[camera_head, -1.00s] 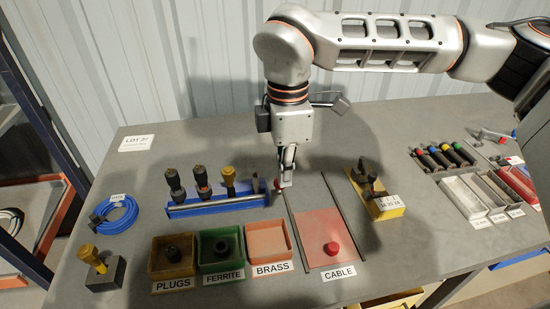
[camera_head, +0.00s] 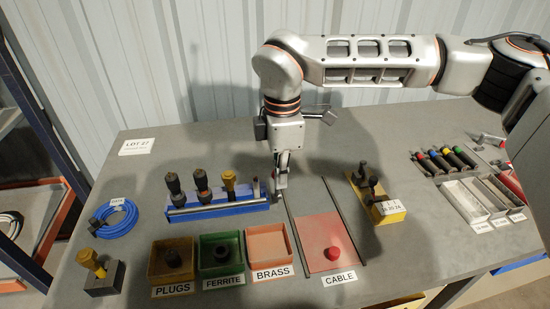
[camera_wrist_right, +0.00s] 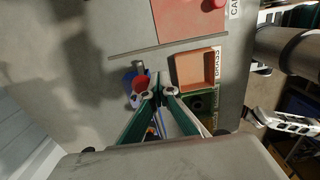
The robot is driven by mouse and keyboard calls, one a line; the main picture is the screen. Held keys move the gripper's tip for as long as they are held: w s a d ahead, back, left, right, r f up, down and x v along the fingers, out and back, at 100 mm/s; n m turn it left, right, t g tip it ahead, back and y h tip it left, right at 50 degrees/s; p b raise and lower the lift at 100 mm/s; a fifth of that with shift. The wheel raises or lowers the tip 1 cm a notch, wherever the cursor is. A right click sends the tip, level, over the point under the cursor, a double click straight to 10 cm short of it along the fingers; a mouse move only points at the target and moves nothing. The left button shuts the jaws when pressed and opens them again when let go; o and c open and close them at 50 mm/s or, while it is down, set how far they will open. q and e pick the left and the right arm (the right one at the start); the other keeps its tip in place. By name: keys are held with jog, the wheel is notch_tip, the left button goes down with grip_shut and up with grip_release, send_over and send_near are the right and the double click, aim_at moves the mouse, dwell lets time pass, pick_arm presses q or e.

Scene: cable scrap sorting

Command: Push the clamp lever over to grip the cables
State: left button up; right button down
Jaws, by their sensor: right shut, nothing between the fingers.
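The blue clamp rack (camera_head: 240,209) stands left of my right gripper, with several upright cable plugs (camera_head: 201,182) in it and a silver bar (camera_head: 215,207) along its front. A small silver post (camera_head: 256,189) stands at its right end. In the right wrist view a round red knob (camera_wrist_right: 140,84), seemingly the lever's end, is close beside the fingertips over the rack's blue end (camera_wrist_right: 129,79); I cannot tell if they touch. My right gripper (camera_head: 281,196) points down, shut and empty, and also shows in the wrist view (camera_wrist_right: 159,92). The knob is hidden in the head view.
Plugs (camera_head: 151,263), ferrite (camera_head: 200,258) and brass (camera_head: 291,251) bins stand in front, beside the red cable mat (camera_head: 322,226) between dark rails. A yellow block with black knobs (camera_head: 391,211) stands right. Blue coiled cable (camera_head: 117,222) lies left.

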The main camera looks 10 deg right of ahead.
jog(key=shift+w, duration=1.95)
jog(key=shift+w+f+b, duration=0.2)
jog(key=shift+w+f, duration=0.05)
jog(key=shift+w, duration=0.45)
jog(key=shift+w+f+b, duration=0.15)
jog(key=shift+w+f, duration=0.1)
jog(key=shift+w, duration=0.45)
jog(key=shift+s, duration=0.1)
notch_tip(320, 180, up, 6)
jog(key=p, duration=0.3)
jog(key=shift+s, duration=0.45)
